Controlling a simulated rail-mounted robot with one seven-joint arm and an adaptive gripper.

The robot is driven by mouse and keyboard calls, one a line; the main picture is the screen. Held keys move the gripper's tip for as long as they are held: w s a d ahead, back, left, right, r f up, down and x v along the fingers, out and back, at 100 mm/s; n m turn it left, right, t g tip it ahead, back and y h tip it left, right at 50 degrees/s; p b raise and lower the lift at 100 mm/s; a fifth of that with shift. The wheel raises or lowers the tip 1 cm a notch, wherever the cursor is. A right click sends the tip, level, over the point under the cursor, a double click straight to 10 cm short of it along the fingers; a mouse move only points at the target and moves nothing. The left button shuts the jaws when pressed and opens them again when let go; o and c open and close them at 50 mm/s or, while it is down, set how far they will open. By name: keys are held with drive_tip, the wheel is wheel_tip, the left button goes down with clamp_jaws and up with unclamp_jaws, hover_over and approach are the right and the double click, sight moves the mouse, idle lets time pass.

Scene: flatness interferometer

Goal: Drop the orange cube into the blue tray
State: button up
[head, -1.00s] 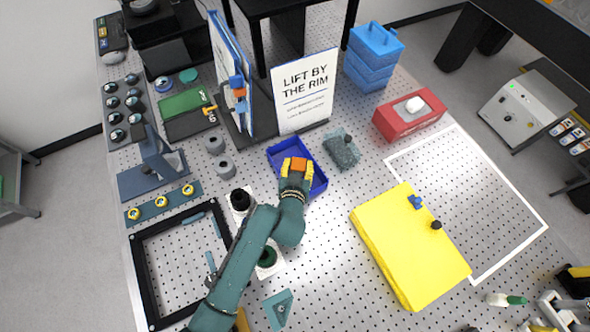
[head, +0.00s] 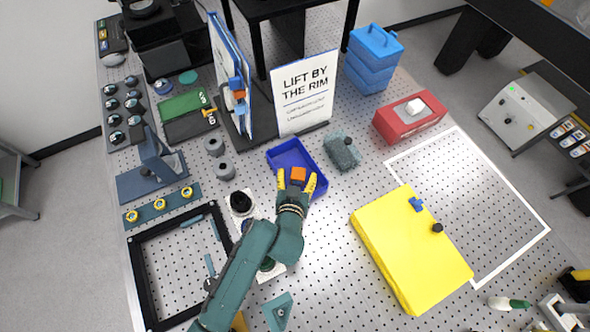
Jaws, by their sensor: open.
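The blue tray (head: 285,158) lies on the perforated table near the middle of the head view, in front of the "LIFT BY THE RIM" sign. The orange cube (head: 298,174) shows within the tray's outline, between or just beyond the yellow fingertips of my gripper. My gripper (head: 297,181) is open, with one finger on each side of the cube and over the tray's near part. My arm and gripper hide the tray's near end. I cannot tell whether the cube rests on the tray floor.
A grey-green block (head: 343,153) stands close to the tray's right. The sign (head: 303,92) stands behind it. A yellow box (head: 410,250) lies at right front, a red box (head: 409,123) at right back. A black frame (head: 140,275) lies at left front.

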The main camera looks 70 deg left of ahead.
drive_tip(key=v, duration=0.8)
drive_tip(key=shift+d, duration=0.25)
drive_tip(key=shift+s, duration=0.15)
